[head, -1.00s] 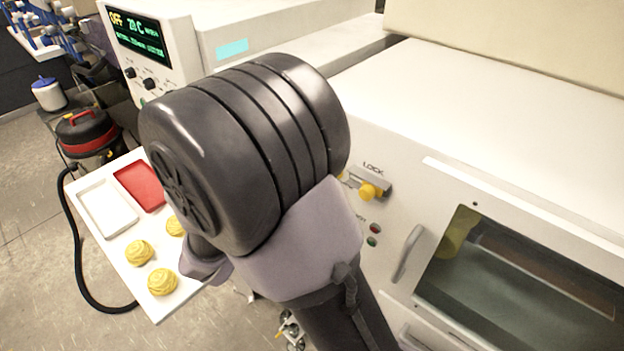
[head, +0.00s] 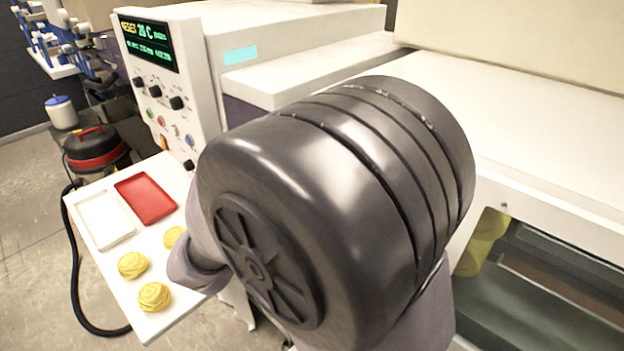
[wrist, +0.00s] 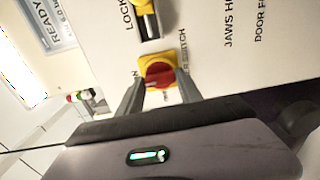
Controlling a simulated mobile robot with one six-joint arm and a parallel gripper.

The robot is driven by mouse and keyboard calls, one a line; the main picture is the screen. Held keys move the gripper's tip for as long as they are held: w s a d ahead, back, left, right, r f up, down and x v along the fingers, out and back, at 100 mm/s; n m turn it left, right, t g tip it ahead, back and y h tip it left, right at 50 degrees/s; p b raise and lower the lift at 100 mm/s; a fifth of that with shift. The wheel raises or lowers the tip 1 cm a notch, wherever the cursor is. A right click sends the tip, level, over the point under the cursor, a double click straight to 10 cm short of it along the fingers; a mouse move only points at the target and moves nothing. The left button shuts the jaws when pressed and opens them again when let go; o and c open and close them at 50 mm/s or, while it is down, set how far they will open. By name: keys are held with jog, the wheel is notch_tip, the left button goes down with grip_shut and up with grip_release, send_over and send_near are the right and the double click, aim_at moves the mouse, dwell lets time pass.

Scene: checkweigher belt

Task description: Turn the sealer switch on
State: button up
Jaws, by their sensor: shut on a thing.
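In the wrist view, the sealer switch is a red rotary knob (wrist: 158,76) on a yellow plate, with partly hidden lettering beside it. My gripper (wrist: 160,84) has its two grey fingers on either side of the red knob, shut on it. The exact angle of the knob is hard to tell. In the head view, my dark arm joint hides both the gripper and the switch. The control display (head: 149,40) at the upper left reads RESET and 20 C.
A white table (head: 152,265) with a red tray (head: 145,198), a white tray (head: 104,220) and yellow pastries (head: 132,265) stands at left. A red and black vacuum (head: 96,149) is behind it.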

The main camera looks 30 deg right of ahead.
dwell(0.4)
jog(key=o, duration=1.4)
jog(key=p+v, duration=0.4)
jog(key=v, duration=1.3)
jog(key=shift+a, duration=0.2)
